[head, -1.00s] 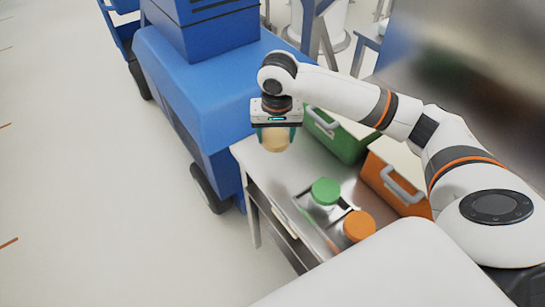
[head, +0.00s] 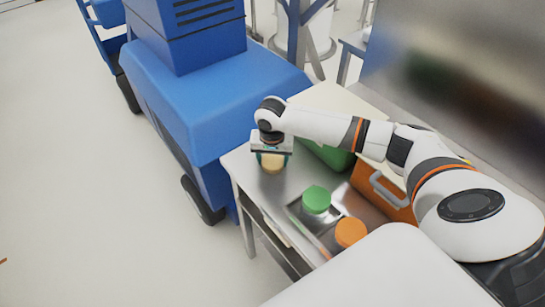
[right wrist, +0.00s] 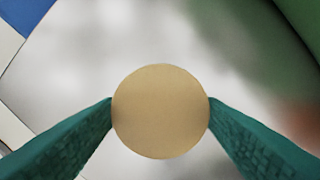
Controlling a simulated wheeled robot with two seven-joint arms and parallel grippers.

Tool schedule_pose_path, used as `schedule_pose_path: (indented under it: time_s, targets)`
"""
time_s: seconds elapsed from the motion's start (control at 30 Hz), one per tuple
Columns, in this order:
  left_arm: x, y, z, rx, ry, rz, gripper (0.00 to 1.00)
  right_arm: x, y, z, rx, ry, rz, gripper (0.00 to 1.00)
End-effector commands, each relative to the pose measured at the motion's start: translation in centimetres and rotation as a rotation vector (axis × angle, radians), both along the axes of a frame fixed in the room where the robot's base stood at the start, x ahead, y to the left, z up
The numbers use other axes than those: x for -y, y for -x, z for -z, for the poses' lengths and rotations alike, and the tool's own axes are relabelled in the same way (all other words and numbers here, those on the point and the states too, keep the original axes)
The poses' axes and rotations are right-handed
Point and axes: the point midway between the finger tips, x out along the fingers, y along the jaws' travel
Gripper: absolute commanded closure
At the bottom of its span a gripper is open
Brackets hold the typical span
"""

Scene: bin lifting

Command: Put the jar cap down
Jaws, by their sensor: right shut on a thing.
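A round tan jar cap (head: 272,164) is between the fingers of my right gripper (head: 271,158), over the far left part of the steel table (head: 240,165). In the right wrist view the tan cap (right wrist: 160,112) fills the space between the two teal fingers, and both touch its sides. The gripper points down and is shut on the cap. I cannot tell whether the cap touches the table or hangs just above it. My left gripper is not in view.
A green-lidded jar (head: 316,199) and an orange-lidded jar (head: 350,232) stand in a metal tray (head: 298,210). A green bin (head: 328,156) and an orange bin (head: 377,190) stand to the right. A blue machine (head: 215,95) stands beyond the table.

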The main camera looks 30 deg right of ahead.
Motion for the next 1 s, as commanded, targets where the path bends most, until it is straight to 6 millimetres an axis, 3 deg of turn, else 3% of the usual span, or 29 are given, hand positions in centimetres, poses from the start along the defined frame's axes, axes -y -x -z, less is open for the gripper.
schedule_pose_path:
  time_s: [0.33, 0.37, 0.47, 0.8, 1.0]
  targets:
    - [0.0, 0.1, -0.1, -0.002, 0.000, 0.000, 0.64, 0.0, 0.0, 0.3, -0.001, 0.000, 0.000, 0.59]
    - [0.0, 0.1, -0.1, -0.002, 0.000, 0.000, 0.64, 0.0, 0.0, 0.3, -0.001, 0.000, 0.000, 0.33]
    - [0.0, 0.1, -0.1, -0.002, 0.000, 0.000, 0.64, 0.0, 0.0, 0.3, -0.001, -0.001, -0.001, 0.17]
    - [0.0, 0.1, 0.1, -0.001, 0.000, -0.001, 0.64, 0.0, 0.0, 0.0, 0.001, 0.000, -0.001, 0.16]
    - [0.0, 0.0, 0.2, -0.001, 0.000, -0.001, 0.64, -0.3, 0.2, -2.8, 0.003, -0.002, -0.002, 0.16]
